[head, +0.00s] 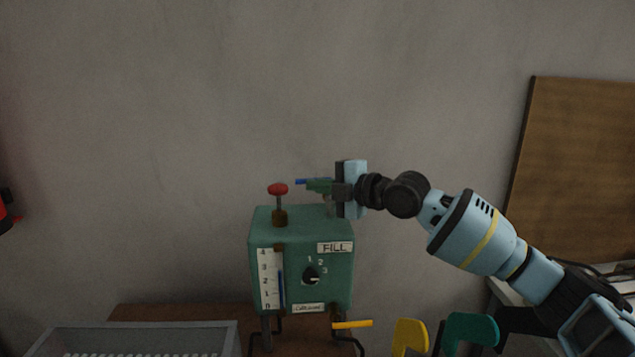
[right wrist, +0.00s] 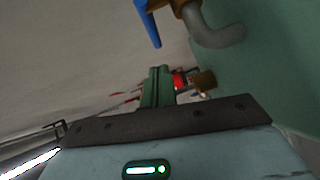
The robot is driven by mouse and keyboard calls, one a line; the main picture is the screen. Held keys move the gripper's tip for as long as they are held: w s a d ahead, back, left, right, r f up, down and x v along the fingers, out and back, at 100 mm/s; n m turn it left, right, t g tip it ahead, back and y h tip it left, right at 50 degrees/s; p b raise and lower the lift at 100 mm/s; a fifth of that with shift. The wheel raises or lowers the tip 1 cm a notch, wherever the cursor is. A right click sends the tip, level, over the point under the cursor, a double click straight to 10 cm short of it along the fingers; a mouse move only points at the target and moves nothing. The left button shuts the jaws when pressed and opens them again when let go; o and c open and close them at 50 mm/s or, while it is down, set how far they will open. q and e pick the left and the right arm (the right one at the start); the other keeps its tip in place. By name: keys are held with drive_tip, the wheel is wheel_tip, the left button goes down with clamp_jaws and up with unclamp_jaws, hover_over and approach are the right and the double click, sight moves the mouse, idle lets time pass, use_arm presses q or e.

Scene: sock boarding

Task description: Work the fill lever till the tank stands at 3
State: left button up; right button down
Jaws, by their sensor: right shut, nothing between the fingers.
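The green tank box (head: 262,220) stands on a brown table, with a FILL label (head: 335,247) and a dial (head: 311,275) marked 1, 2, 3. A lever with a red knob (head: 278,189) rises from the top; the knob also shows in the right wrist view (right wrist: 179,80). My right gripper (head: 319,186) is shut and empty, above the box's right side, apart from the knob. A blue tap handle (right wrist: 147,22) with a grey pipe (right wrist: 214,30) is close beside it.
A grey bin (head: 135,342) is at the lower left. Yellow (head: 410,337) and teal (head: 470,330) shapes are at the lower right, near a yellow handle (head: 352,324). A brown board (head: 580,170) leans at right.

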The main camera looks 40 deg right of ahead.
sight(301, 182)
drive_tip(key=shift+w+d+f, duration=0.2)
drive_tip(key=shift+w+d, duration=0.15)
drive_tip(key=shift+w, duration=0.3)
drive_tip(key=shift+w+d+f, duration=0.2)
drive_tip(key=shift+w+d, duration=0.15)
drive_tip(key=shift+w, duration=0.3)
drive_tip(key=shift+w+d+f+b, duration=0.1)
drive_tip(key=shift+w+f+b, duration=0.15)
drive_tip(key=shift+w+b, duration=0.3)
drive_tip(key=shift+s+r, duration=0.1)
drive_tip(key=shift+r, duration=0.15)
use_arm(q)
drive_tip(key=shift+s+f, duration=0.45)
drive_tip(key=shift+f, duration=0.15)
drive_tip(key=shift+w+r, duration=0.1)
drive_tip(key=shift+w, duration=0.05)
